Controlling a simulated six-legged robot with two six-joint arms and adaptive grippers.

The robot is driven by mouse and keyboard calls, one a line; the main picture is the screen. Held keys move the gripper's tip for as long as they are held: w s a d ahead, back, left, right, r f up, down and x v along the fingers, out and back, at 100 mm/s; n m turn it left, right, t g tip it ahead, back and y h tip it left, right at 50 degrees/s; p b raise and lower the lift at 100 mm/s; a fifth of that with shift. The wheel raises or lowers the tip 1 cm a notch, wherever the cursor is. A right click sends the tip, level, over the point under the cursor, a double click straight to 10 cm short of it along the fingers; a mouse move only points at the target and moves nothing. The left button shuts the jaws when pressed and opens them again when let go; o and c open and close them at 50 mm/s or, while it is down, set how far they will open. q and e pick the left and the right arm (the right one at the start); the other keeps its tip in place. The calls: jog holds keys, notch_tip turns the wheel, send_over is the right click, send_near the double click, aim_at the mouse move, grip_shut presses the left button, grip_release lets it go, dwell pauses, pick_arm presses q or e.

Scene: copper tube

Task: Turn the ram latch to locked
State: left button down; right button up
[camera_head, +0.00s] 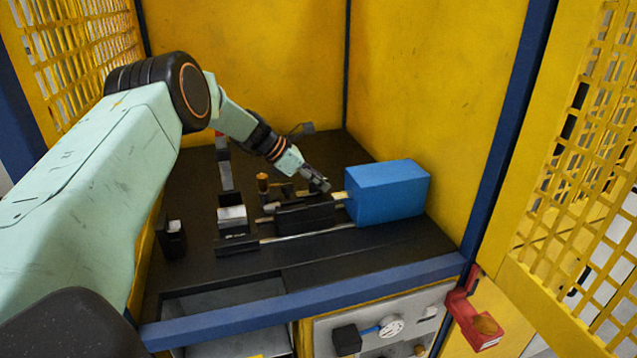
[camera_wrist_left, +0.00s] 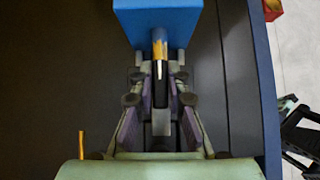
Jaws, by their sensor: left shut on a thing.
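My left gripper (camera_head: 319,184) reaches down from the left to the black ram carriage (camera_head: 305,215), just left of the blue ram housing (camera_head: 388,190). In the left wrist view, the two fingers (camera_wrist_left: 160,98) stand on either side of a small dark part, which looks like the ram latch (camera_wrist_left: 161,122), and are shut on it. The fingers partly hide the latch, and its exact angle cannot be told. A rod with a brassy end (camera_wrist_left: 159,45) runs from the blue housing toward the carriage. My right gripper is not in view.
A brass-topped post (camera_head: 262,183) stands left of the carriage. A black block with a pale top (camera_head: 233,215) and a small black box (camera_head: 171,238) stand further left. Yellow walls (camera_head: 430,80) close in the bench.

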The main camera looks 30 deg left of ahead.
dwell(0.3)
pick_arm(q)
jog(key=c, duration=1.3)
grip_release()
jog(key=shift+s+a+r, duration=0.2)
jog(key=shift+a+r, duration=0.1)
jog(key=shift+r, duration=0.2)
jog(key=v, duration=1.1)
jog(key=shift+d, duration=0.1)
jog(key=shift+s+d+f, duration=0.1)
jog(key=shift+f, duration=0.05)
